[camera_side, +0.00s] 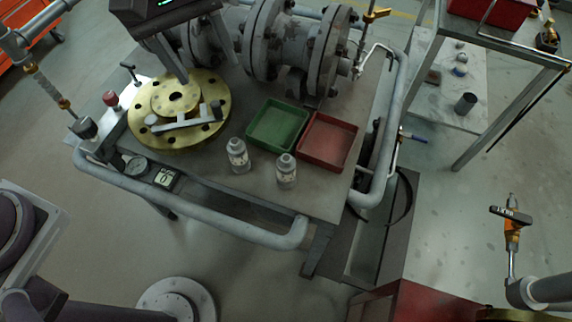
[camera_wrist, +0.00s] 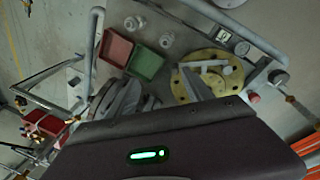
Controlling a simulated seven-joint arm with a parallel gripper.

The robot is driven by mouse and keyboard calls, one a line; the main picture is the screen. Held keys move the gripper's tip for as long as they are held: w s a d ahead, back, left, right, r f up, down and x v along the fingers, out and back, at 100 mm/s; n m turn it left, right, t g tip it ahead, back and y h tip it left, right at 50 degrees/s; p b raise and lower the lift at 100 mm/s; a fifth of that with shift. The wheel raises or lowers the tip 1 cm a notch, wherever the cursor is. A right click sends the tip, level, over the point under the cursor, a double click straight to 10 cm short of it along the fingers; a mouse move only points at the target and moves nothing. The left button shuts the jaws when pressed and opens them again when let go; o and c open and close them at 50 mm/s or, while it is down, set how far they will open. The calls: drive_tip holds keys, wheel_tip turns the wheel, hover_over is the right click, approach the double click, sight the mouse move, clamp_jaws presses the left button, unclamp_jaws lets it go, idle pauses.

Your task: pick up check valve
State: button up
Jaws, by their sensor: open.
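No part is clearly recognisable as the check valve. The fingers also show in the wrist view (camera_wrist: 160,78), where the right one overlaps the disc's edge.
A green tray (camera_side: 277,126) and a red tray (camera_side: 327,141) sit right of the disc. Large flanged piping (camera_side: 292,45) rises behind. A gauge (camera_side: 137,167) and tubular rail (camera_side: 190,201) line the front edge.

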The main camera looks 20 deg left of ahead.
sight(286, 171)
drive_tip(key=d+f+n, duration=0.1)
drive_tip(key=d+f, duration=0.2)
drive_tip(key=f, duration=0.2)
drive_tip(key=d+f+n+g, duration=0.1)
drive_tip(key=d+f, duration=0.3)
drive_tip(key=f, duration=0.1)
drive_tip(key=d+f+n+y, duration=0.1)
drive_tip(key=d+f, duration=0.3)
drive_tip(key=f, duration=0.1)
drive_tip(key=shift+w+d+f+n+g, duration=0.2)
drive_tip(key=shift+d+n+g, duration=0.05)
drive_tip(key=shift+n+g, duration=0.05)
drive_tip(key=shift+n, duration=0.3)
drive_tip(key=f, duration=0.3)
drive_tip(key=d+f, duration=0.1)
drive_tip(key=f, duration=0.2)
drive_tip(key=s+f, duration=0.1)
drive_tip(key=f, duration=0.2)
drive_tip(key=shift+d+f, duration=0.15)
drive_tip(key=shift+d, duration=0.05)
clamp_jaws()
